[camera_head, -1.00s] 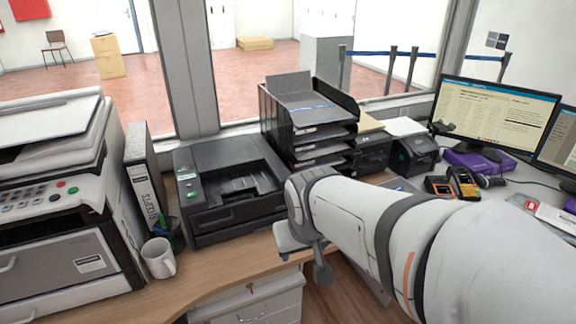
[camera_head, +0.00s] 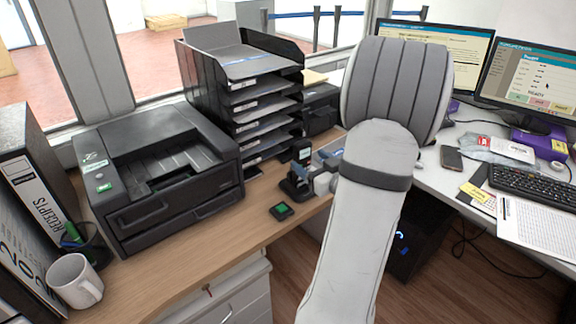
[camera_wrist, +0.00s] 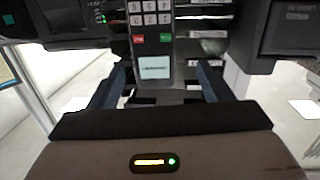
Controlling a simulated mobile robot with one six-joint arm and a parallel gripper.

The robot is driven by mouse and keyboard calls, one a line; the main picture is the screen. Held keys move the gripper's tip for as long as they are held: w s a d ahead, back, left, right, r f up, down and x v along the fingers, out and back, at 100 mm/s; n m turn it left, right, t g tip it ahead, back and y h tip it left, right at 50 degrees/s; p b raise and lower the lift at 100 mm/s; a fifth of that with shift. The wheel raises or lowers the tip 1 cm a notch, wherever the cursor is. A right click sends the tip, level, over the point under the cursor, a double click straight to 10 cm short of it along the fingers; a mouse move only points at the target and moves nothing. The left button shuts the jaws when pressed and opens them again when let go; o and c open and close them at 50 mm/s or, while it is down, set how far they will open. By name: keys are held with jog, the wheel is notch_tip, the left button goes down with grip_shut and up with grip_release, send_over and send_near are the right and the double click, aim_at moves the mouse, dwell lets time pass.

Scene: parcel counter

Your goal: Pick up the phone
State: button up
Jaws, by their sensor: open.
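A dark flat phone (camera_head: 452,158) lies on the white desk at the right in the head view, beyond my arm. My gripper (camera_head: 322,182) is at the wooden counter, well to the left of the phone. In the wrist view my gripper (camera_wrist: 160,82) is open, with a dark finger on each side. A keypad device with a lit screen (camera_wrist: 155,67), seemingly a card terminal, shows between and beyond the fingers. It stands upright by my gripper in the head view (camera_head: 301,154). I cannot tell whether the fingers touch it.
A black printer (camera_head: 160,170) and a letter tray stack (camera_head: 245,85) stand left. A keyboard (camera_head: 535,186), papers (camera_head: 530,228) and monitors (camera_head: 530,75) crowd the right desk. A floor gap separates the surfaces.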

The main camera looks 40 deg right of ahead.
aim_at(305, 155)
jog(key=shift+s+d+f+t+y, duration=0.15)
jog(key=shift+d+f+t+y, duration=0.15)
jog(key=shift+t, duration=0.1)
jog(key=shift+w+r, duration=0.1)
jog(key=shift+w, duration=0.2)
jog(key=w, duration=0.7)
jog(key=shift+d, duration=0.2)
jog(key=shift+c, duration=0.4)
jog(key=c, duration=1.1)
notch_tip(305, 155, up, 10)
jog(key=shift+f+p, duration=0.1)
jog(key=shift+p, duration=0.65)
